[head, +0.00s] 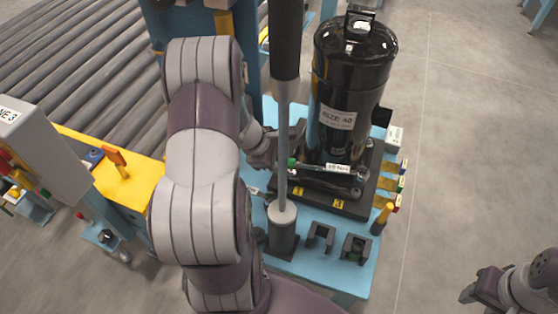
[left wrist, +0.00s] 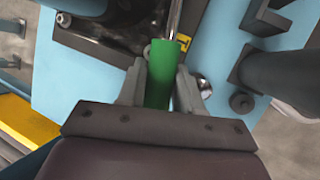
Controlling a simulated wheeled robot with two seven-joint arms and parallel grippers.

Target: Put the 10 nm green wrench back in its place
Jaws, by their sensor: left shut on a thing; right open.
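The green wrench, with a green handle (head: 292,163) and a pale label (head: 338,168) on its shaft, lies roughly level in front of the black compressor (head: 345,90). My left gripper (head: 274,150) is shut on the green handle, which shows between its two fingers in the left wrist view (left wrist: 161,75). The wrench's far end is close to the compressor's black base; I cannot tell whether they touch. Two dark U-shaped holders (head: 320,236) stand empty-looking on the blue pallet top (head: 305,262). My right gripper (head: 470,293) is open at the lower right, away from the pallet.
A tall pole with a black grip (head: 285,40) stands in a grey cylinder (head: 282,235), just in front of my left gripper. A roller conveyor (head: 80,60) lies left. Floor at right is clear.

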